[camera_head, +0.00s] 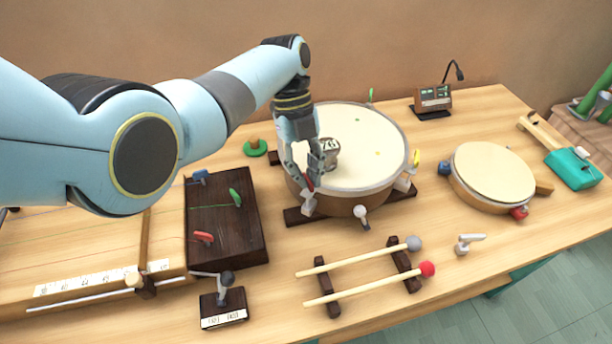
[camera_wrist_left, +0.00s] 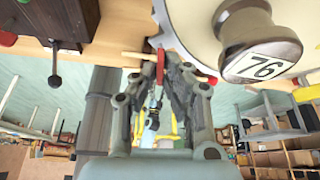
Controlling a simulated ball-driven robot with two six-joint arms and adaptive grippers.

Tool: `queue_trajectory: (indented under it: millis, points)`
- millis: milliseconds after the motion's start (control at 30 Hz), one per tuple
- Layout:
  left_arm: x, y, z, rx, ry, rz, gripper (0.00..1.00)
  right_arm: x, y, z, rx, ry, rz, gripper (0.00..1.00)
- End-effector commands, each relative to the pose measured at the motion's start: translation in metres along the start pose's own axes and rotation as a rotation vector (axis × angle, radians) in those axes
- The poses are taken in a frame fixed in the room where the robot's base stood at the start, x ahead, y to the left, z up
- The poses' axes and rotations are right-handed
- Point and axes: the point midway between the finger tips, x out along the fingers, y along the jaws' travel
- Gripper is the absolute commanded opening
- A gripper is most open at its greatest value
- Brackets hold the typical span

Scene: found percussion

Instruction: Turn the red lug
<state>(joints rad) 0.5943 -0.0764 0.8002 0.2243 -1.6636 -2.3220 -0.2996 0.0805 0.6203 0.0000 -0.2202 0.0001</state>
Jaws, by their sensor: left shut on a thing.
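The big drum (camera_head: 360,130) stands on the wooden table with coloured lugs around its rim. My left gripper (camera_head: 308,186) reaches down to the drum's near-left rim. It is shut on the red lug (camera_wrist_left: 160,66), which stands between the fingertips in the left wrist view. In the head view the fingers hide most of that lug. A grey weight (camera_wrist_left: 258,40) with a number label sits on the drum skin beside the gripper; it also shows in the head view (camera_head: 328,148). My right gripper is not in view.
A white lug (camera_head: 361,213), a yellow lug (camera_head: 416,158) and a green lug (camera_head: 371,95) sit around the rim. Two mallets (camera_head: 365,285) lie on a rack in front. A small drum (camera_head: 493,172) is at right, a dark board with coloured levers (camera_head: 226,225) at left.

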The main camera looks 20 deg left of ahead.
Motion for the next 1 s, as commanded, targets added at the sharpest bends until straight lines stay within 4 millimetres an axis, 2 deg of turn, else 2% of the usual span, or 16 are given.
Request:
queue_trajectory:
  millis: [233,600,1000]
  points:
    - [0.0015,-0.0015,-0.0001,0.215,0.001,0.09,0.0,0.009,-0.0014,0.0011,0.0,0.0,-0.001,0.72]
    - [0.0011,-0.0025,-0.0009,0.495,0.0,0.206,0.0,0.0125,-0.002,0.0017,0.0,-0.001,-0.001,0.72]
    - [0.0013,-0.0024,-0.001,0.646,0.0,0.268,0.0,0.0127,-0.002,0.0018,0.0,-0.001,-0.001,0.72]
